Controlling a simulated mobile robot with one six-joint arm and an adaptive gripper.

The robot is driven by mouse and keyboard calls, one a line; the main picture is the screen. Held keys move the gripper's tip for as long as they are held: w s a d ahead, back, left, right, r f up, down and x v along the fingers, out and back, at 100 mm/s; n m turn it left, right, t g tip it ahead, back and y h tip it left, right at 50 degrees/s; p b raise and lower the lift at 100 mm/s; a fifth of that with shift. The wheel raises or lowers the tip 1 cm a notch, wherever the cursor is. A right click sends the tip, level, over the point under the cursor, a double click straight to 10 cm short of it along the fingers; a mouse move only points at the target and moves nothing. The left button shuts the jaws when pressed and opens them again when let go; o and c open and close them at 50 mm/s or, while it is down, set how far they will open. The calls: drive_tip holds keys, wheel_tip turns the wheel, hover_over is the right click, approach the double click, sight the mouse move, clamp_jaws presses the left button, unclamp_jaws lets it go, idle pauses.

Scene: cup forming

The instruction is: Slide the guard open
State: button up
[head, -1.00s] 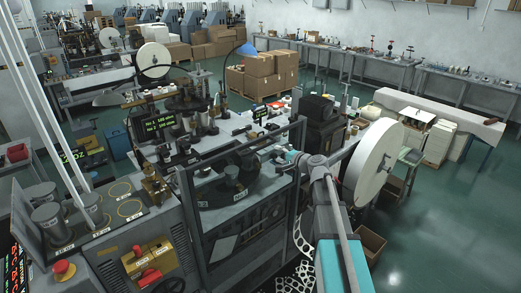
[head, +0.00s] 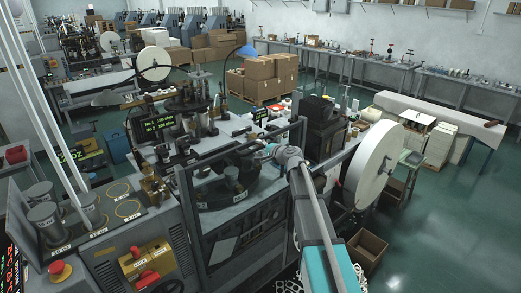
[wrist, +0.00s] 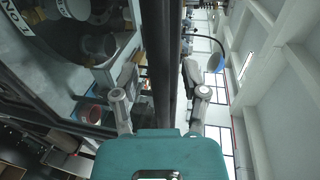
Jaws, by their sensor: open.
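The guard (head: 239,147) is a dark-framed, see-through panel on the front of the machine in the head view. Its right upright and top rail stand out, and the machine's round parts show through it. My gripper (head: 266,152) is at the upper right part of the guard, partly hidden by my own arm. In the wrist view my gripper (wrist: 160,82) is open, with one finger on each side of dark upright bars (wrist: 162,50) that look like the guard's frame. I cannot tell whether either finger touches them.
A large white reel (head: 373,160) stands to the right of my arm. A control panel with a red button (head: 60,271) and a yellow lock box (head: 147,261) is at the left. A cardboard box (head: 367,250) lies on the floor. Open floor is at the right.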

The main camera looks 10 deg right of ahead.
drive_tip(key=shift+c, duration=0.2)
clamp_jaws()
drive_tip(key=shift+f, duration=0.15)
wheel_tip(320, 180, down, 38)
drive_tip(key=b, duration=3.8)
drive_tip(key=shift+o, duration=0.2)
unclamp_jaws()
drive_tip(key=shift+r, duration=0.2)
